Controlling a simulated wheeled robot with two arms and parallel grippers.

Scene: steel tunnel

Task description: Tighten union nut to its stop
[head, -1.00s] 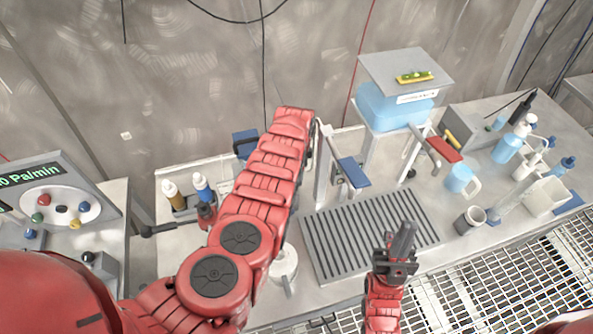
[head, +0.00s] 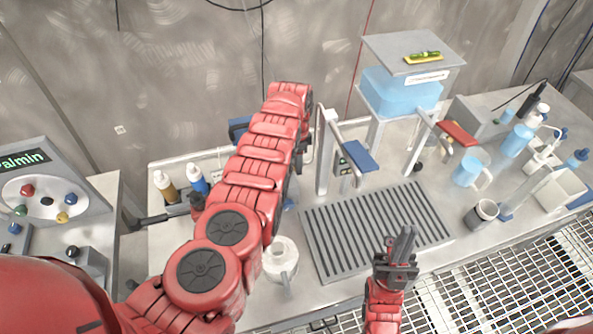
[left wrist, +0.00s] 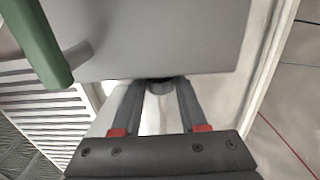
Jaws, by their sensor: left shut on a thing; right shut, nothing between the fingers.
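In the left wrist view, my left gripper (left wrist: 161,84) has its two fingers on either side of a small, dark grey round part (left wrist: 160,89), which looks like the union nut. It sits at the lower edge of a smooth grey housing (left wrist: 165,40). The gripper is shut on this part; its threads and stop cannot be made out. In the head view, my red left arm hides the left gripper and the nut. My right gripper (head: 405,245) is shut and empty, above the front edge of the slotted drip grate (head: 375,230).
A green handle (left wrist: 40,42) stands near the left gripper. A white jug (head: 279,258) is beside my left arm.

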